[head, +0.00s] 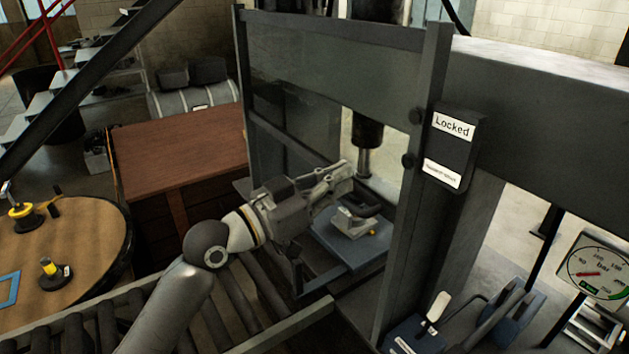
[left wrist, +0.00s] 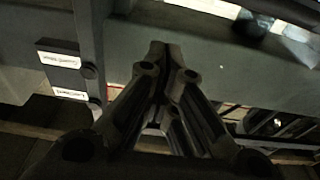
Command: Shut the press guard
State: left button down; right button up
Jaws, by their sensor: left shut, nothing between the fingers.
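The press guard appears as a dark metal frame on the front of the press, with its left upright (head: 246,130), top bar (head: 330,27) and right upright (head: 418,190). I cannot tell how far it stands open. A black box reading "Locked" (head: 453,148) is on the right upright; its labels also show in the left wrist view (left wrist: 62,70). My left gripper (head: 345,172) is shut and empty at the press opening, between the uprights, above the blue press block (head: 345,243). In the left wrist view its fingertips (left wrist: 160,52) meet before a grey beam. My right gripper is out of view.
The press ram (head: 366,130) hangs behind the gripper. A roller conveyor (head: 215,325) runs below my left arm. A white-handled lever (head: 437,308) and a pressure gauge (head: 597,268) stand at the right. A round table (head: 85,222) and a brown cabinet (head: 180,150) are at the left.

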pick_arm(q)
jog(key=x, duration=0.1)
jog(key=p+x, duration=0.1)
jog(key=x, duration=0.1)
jog(key=shift+f, duration=0.3)
jog(key=f, duration=0.3)
jog(key=shift+s+a+f, duration=0.2)
jog(key=shift+s+a, duration=0.15)
jog(key=shift+a, duration=0.05)
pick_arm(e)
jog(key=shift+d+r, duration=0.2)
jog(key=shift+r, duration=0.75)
